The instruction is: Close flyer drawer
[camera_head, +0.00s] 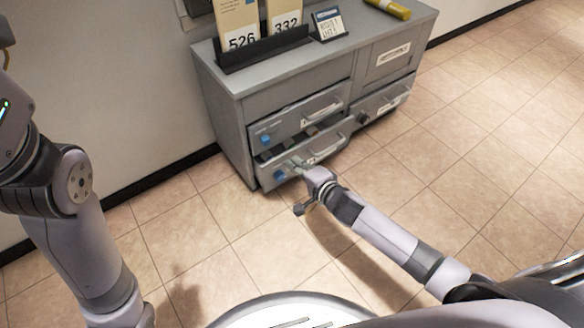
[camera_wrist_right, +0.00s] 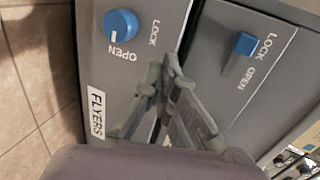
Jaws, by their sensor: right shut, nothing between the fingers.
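The flyer drawer (camera_head: 318,158) is the lower left drawer of a grey cabinet. It stands pulled out a little, with a dark opening showing above its front. In the right wrist view its front (camera_wrist_right: 105,70) carries a white FLYERS label (camera_wrist_right: 97,115) and a round blue knob (camera_wrist_right: 120,23) marked LOCK and OPEN. My right gripper (camera_head: 297,163) is shut and empty at this front; its fingertips (camera_wrist_right: 165,75) lie over the drawer's upper edge in the wrist view. I cannot tell whether they touch it. My left arm shows at the left, but its gripper is out of view.
The grey cabinet (camera_head: 230,135) stands against a wall. The drawer above (camera_head: 295,115) has its own blue knob (camera_wrist_right: 245,43). A lower right drawer (camera_head: 380,100) is beside it. Number cards (camera_head: 240,25), a small sign (camera_head: 328,22) and a yellow object (camera_head: 388,8) are on top. Tiled floor is clear.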

